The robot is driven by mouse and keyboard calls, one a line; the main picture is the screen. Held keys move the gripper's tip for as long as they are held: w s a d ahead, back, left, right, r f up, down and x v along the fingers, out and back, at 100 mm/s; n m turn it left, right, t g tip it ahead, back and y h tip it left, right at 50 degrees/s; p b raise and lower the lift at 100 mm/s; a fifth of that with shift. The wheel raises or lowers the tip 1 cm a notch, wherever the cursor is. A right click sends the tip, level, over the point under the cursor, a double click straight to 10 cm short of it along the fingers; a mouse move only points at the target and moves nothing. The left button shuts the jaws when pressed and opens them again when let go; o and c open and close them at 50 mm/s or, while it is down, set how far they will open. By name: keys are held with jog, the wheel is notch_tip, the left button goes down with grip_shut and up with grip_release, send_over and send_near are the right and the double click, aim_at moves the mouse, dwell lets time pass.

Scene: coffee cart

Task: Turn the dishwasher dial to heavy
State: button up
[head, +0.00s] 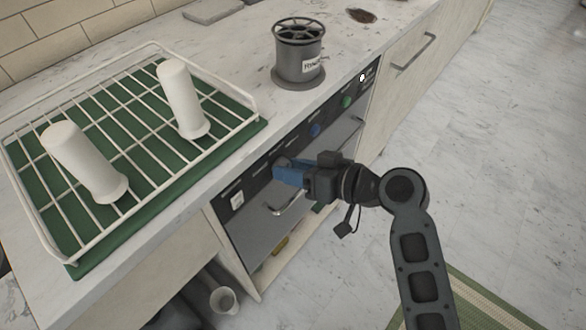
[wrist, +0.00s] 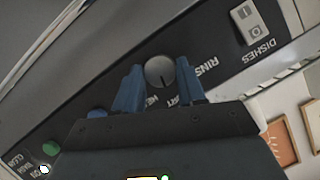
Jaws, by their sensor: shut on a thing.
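The dishwasher (head: 255,222) is set under the counter, with a dark control strip along its top edge. Its round grey dial (wrist: 158,70) sits between the two blue fingers of my gripper (wrist: 159,88) in the wrist view. A dark pointer line on the dial points down in that view. Printed words surround the dial, upside down and partly covered by the fingers; one reads like "RINS". In the head view my gripper (head: 277,172) is at the control strip, and its fingers hide the dial. My gripper is shut on the dial.
A white switch marked "DISHES" (wrist: 248,22) is beside the dial. Blue (head: 315,130) and green (head: 347,101) buttons sit farther along the strip. A handle (head: 287,203) is below my gripper. A dish rack (head: 255,106) with two white cups and a grey canister (head: 299,58) stand on the counter.

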jog(key=m, duration=0.1)
jog(key=m+g+y, duration=0.1)
jog(key=m, duration=0.2)
jog(key=shift+w+d+f+y+b, duration=0.15)
jog(key=shift+d+f+y+b, duration=0.1)
jog(key=shift+y+b, duration=0.15)
jog(key=shift+a+f+m+g+y, duration=0.1)
jog(key=shift+m+g+y, duration=0.3)
jog(key=shift+m+y, duration=0.75)
jog(key=shift+m+h, duration=0.25)
jog(key=shift+m, duration=0.2)
jog(key=o, duration=1.1)
jog(key=shift+c, duration=0.2)
jog(key=b+v, duration=0.1)
jog(key=v, duration=0.6)
jog(key=shift+d, duration=0.35)
